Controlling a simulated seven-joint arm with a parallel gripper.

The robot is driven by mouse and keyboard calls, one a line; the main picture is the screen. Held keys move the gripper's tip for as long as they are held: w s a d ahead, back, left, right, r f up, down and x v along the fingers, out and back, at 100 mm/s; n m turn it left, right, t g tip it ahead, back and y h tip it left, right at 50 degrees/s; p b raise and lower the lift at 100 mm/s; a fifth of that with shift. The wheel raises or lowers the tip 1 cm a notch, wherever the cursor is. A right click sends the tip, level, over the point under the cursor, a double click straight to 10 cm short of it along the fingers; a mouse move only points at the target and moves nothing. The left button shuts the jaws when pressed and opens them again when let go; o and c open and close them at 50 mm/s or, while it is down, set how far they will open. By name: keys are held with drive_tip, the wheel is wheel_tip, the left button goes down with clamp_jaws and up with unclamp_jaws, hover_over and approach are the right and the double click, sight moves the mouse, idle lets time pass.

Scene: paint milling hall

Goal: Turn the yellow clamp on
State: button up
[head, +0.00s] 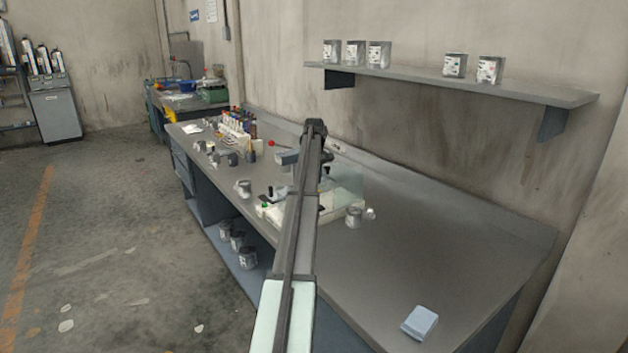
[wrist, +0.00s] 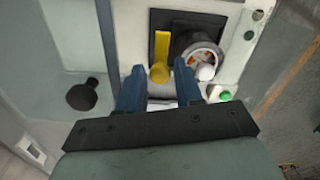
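The yellow clamp (wrist: 162,52) shows in the wrist view as an upright lever with a round knob at its lower end, on a black plate. My gripper (wrist: 160,68) is open, its two blue fingers apart and empty. The knob lies in the picture between the fingertips; I cannot tell whether they touch it. Right of the clamp is a dark round holder with an open can (wrist: 203,60) in it. In the head view, the pale machine (head: 268,212) stands on the bench, partly hidden behind my arm; the clamp cannot be made out there.
A green button (wrist: 225,96) and a black knob (wrist: 83,96) are on the machine. A can (head: 354,215) stands right of it and another can (head: 243,187) left. A blue block (head: 419,322) lies at the bench's near end. The bench (head: 440,240) is clear between.

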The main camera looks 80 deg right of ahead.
drive_tip(key=shift+c, duration=0.4)
clamp_jaws()
drive_tip(key=shift+m, duration=0.4)
drive_tip(key=m, duration=0.3)
drive_tip(key=shift+m, duration=0.4)
drive_tip(key=m, duration=1.3)
drive_tip(key=shift+m, duration=0.3)
